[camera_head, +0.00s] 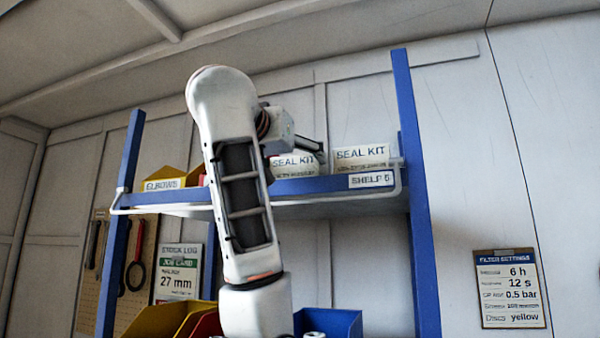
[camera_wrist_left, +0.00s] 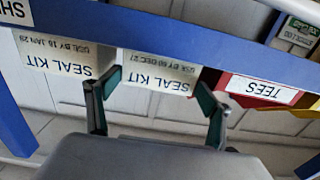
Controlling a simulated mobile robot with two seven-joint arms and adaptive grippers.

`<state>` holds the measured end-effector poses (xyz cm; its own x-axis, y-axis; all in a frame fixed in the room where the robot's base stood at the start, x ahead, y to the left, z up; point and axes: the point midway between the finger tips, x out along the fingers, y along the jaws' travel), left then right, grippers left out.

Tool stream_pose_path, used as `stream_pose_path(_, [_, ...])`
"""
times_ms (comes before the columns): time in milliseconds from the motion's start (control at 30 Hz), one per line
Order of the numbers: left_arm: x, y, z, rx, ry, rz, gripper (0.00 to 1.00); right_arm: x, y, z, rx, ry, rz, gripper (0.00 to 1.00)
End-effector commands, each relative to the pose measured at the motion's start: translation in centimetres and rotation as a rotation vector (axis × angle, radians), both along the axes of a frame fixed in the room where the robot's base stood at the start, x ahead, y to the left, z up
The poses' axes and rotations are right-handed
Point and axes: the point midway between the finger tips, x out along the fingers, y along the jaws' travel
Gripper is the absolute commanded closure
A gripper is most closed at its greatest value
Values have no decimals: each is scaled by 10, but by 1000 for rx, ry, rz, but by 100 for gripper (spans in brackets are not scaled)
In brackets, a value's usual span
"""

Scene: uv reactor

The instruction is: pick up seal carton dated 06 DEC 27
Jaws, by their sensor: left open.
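The seal carton dated 06 DEC 27 (camera_wrist_left: 158,72) is a pale box marked SEAL KIT, upside down in the left wrist view. In the head view this carton (camera_head: 297,164) stands on the upper shelf, partly hidden by my left arm and gripper. My left gripper (camera_wrist_left: 160,90) is open, one finger on each side of the carton in the wrist view; I cannot tell whether the fingertips reach past its front face. In the head view the left gripper (camera_head: 308,143) is at the carton's upper part. My right gripper is not in view.
A second SEAL KIT carton (camera_head: 360,158), dated 16 JAN 29, stands close beside it. On the other side is a red TEES bin (camera_wrist_left: 240,88). A yellow ELBOWS bin (camera_head: 163,183) is farther left. The blue shelf rail (camera_head: 300,187) and upright (camera_head: 412,200) border the space.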

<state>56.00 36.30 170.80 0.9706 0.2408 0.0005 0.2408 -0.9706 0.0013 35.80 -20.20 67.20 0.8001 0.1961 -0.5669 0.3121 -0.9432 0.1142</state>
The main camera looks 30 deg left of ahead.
Motion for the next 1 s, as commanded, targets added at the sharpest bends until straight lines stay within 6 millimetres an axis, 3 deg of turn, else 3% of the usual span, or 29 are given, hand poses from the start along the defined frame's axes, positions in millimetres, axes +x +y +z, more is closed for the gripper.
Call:
stream_pose_path(300, [42,10,0,1,3,3,19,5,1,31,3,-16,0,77])
stream_pose_path(633, [48,10,-2,1,1,-1,19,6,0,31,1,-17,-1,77])
stream_pose_path(767, [48,10,-2,1,1,-1,53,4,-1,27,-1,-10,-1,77])
stream_pose_path(1000, [47,10,-1,1,-1,-1,53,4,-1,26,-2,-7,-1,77])
